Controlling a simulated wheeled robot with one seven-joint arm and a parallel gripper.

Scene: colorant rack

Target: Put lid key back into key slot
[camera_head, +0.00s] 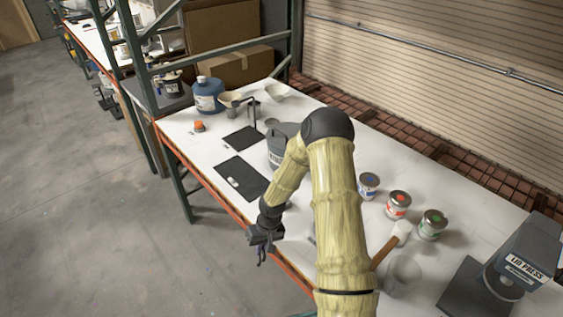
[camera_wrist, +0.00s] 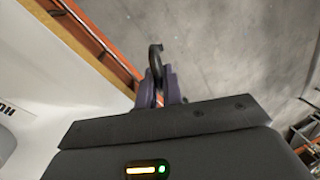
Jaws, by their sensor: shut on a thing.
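My gripper (camera_head: 263,243) hangs at the table's front edge, over or just beyond it, pointing down. In the wrist view its purple fingers (camera_wrist: 160,88) are shut on the lid key (camera_wrist: 156,60), a dark rod with a hooked end. The key sticks out past the fingertips, with the grey floor behind it. I cannot make out the key slot in either view; my arm hides part of the table in the head view.
The white table (camera_head: 185,135) holds two black mats, a blue jug (camera_head: 206,95), an orange-capped item (camera_head: 199,126), three cans with coloured lids (camera_head: 398,204), a mallet (camera_head: 392,242), a clear container (camera_head: 403,275) and the lid press (camera_head: 515,262). Open floor lies left.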

